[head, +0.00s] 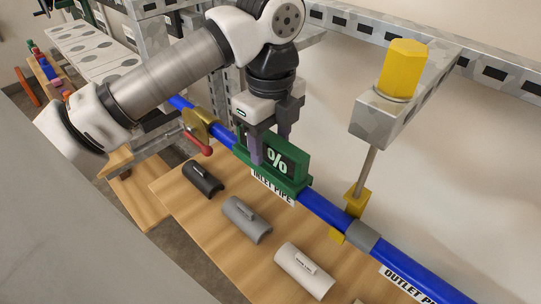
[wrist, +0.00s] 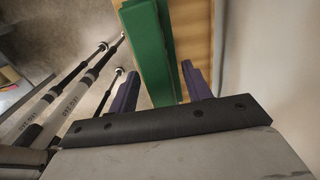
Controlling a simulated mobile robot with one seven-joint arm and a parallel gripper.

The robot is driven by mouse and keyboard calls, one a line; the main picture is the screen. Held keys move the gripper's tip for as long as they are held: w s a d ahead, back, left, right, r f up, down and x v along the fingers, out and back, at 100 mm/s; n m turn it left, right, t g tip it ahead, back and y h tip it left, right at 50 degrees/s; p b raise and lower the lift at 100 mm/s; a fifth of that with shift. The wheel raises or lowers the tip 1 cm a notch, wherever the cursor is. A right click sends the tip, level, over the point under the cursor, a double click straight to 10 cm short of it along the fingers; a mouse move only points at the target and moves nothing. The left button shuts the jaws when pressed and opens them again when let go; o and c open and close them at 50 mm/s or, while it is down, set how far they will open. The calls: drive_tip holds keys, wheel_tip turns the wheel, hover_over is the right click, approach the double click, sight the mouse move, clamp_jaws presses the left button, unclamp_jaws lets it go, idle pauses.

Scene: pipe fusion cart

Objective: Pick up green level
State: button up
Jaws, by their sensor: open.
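The green level (head: 290,158) sits on the blue pipe (head: 322,210) by the inlet pipe label in the head view. It has a dark display with a white % sign. My gripper (head: 270,147) is open and lowered over the level's left part. One purple finger is in front of its face, and the other goes down behind it. In the wrist view, the green level (wrist: 150,48) runs from the top edge down between the two open fingers (wrist: 160,85). Whether the fingers touch it cannot be told.
Black (head: 203,178), grey (head: 246,219) and white (head: 304,270) half-shells lie on the wooden board in front of the pipe. A red-handled valve (head: 198,143) is left of the level. A yellow-capped post (head: 402,70) and yellow clamp stand right.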

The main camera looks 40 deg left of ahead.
clamp_jaws()
drive_tip(key=shift+r, duration=0.1)
drive_tip(key=shift+r, duration=0.1)
wheel_tip(320, 180, up, 10)
drive_tip(key=p, duration=0.5)
